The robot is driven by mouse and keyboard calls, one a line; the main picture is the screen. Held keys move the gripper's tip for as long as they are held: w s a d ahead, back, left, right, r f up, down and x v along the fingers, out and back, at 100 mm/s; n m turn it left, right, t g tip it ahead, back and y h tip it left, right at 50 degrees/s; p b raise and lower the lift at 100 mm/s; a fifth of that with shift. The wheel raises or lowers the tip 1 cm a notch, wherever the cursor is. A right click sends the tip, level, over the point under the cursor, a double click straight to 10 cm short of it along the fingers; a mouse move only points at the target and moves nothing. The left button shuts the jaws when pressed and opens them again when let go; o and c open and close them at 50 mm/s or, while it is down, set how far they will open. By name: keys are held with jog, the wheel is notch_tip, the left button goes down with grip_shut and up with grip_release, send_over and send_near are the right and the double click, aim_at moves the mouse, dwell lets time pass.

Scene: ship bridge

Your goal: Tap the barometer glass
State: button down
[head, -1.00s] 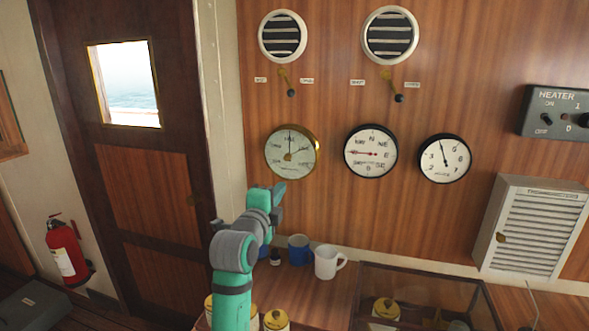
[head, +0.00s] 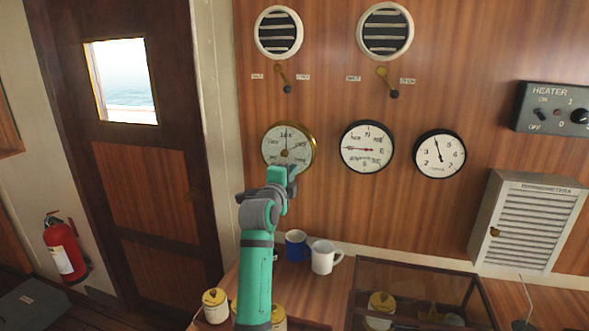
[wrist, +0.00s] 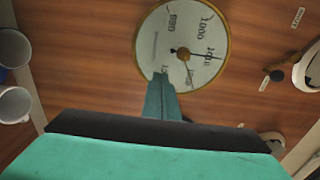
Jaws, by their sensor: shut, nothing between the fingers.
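The barometer (head: 288,140) is a round brass-rimmed gauge with a pale dial, the leftmost of three gauges on the wood wall. It shows large in the wrist view (wrist: 180,28), with its glass face toward me. My gripper (head: 290,170) is shut and empty, raised at the barometer's lower edge in the head view. In the wrist view its closed fingertips (wrist: 160,76) overlap the dial's lower rim. I cannot tell whether they touch the glass or stand off from it.
A compass-style dial (head: 367,147) and another gauge (head: 438,153) hang to the right. Two vents with small levers are above. A blue mug (head: 296,245) and a white mug (head: 323,258) stand on the counter below, beside a glass case (head: 420,275).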

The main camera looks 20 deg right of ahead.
jog(key=x, duration=0.2)
jog(key=shift+w+d, duration=0.2)
jog(key=shift+w, duration=0.2)
